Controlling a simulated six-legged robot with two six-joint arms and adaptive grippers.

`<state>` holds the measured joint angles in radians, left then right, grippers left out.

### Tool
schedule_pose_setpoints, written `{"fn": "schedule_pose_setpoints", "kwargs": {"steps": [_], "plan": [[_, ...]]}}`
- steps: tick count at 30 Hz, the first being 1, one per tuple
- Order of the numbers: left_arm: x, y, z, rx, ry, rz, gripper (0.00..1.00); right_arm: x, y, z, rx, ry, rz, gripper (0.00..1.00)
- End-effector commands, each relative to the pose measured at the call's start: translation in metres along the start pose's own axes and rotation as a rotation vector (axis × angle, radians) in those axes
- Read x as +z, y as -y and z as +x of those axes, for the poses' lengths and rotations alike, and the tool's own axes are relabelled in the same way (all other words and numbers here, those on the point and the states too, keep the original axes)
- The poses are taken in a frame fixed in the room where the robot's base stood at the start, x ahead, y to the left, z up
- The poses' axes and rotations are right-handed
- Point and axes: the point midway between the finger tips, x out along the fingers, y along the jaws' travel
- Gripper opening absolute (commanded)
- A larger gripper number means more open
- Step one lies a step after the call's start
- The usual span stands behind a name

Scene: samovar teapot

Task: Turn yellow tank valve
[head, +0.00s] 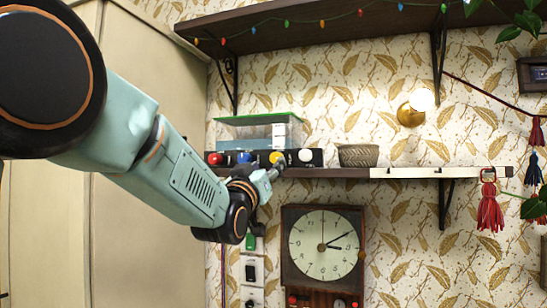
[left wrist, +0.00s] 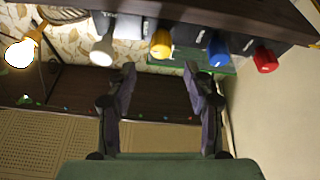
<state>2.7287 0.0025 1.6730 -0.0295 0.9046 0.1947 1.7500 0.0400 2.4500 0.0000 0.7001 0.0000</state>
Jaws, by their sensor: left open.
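The yellow valve (head: 276,157) is a round knob on the dark front panel below a clear tank with a green rim (head: 240,121), on the lower shelf. It also shows in the left wrist view (left wrist: 160,43), where the picture is upside down. My left gripper (head: 276,168) reaches up from below right in front of the yellow valve in the head view. In the left wrist view the fingers of my left gripper (left wrist: 158,72) are spread, with the yellow valve ahead between their tips and nothing held. I cannot tell whether they touch it. My right gripper is not in view.
Red (head: 215,159), blue (head: 244,157) and white (head: 305,155) knobs flank the yellow valve closely. A patterned bowl (head: 358,156) stands right of the panel on the shelf (head: 345,173). A clock (head: 323,245) hangs below. A lit wall lamp (head: 411,115) is at the right.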

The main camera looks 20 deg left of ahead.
Motion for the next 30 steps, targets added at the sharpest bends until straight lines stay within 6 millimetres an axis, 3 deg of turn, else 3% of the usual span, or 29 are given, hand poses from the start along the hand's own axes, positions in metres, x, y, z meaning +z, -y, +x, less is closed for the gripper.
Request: {"fn": "schedule_pose_setpoints", "kwargs": {"steps": [15, 30], "plan": [[-0.001, 0.000, 0.066, 0.000, 0.002, 0.000, 0.52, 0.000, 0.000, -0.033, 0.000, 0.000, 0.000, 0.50], [0.002, 0.000, 0.075, -0.003, 0.002, 0.001, 0.50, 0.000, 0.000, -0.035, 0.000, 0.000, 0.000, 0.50]]}}
